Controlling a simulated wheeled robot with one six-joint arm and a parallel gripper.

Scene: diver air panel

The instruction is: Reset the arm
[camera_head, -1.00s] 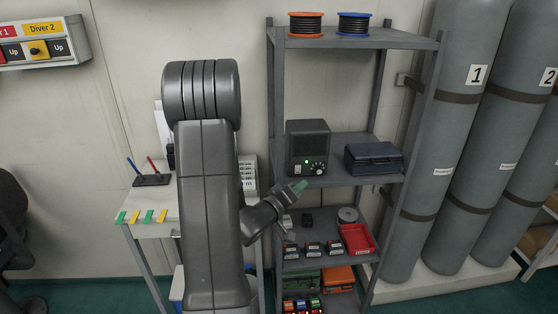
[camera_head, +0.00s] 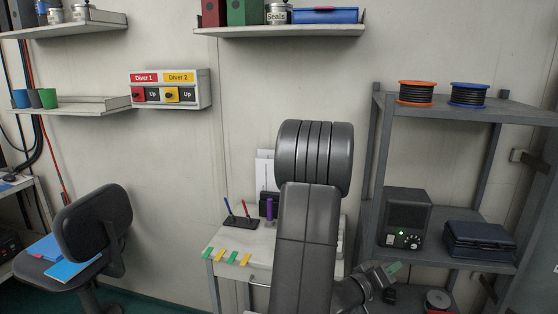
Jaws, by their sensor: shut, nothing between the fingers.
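My arm rises in the lower middle of the head view, in front of a small white desk (camera_head: 224,243) and beside the grey shelf rack. My gripper (camera_head: 392,269) shows low to the right of the arm, with its green-tipped end pointing up and right. It is shut and empty, in front of the rack near the grey radio-like box (camera_head: 405,219). From this view I cannot tell whether it touches anything. The arm hides part of the desk and the wall behind it.
A grey rack (camera_head: 371,160) stands at the right with cable reels (camera_head: 416,93) and a dark blue case (camera_head: 479,245). A Diver 1/Diver 2 panel (camera_head: 168,90) hangs on the wall. A dark chair (camera_head: 92,222) stands left. Wall shelves (camera_head: 280,31) run above. Floor shows between chair and desk.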

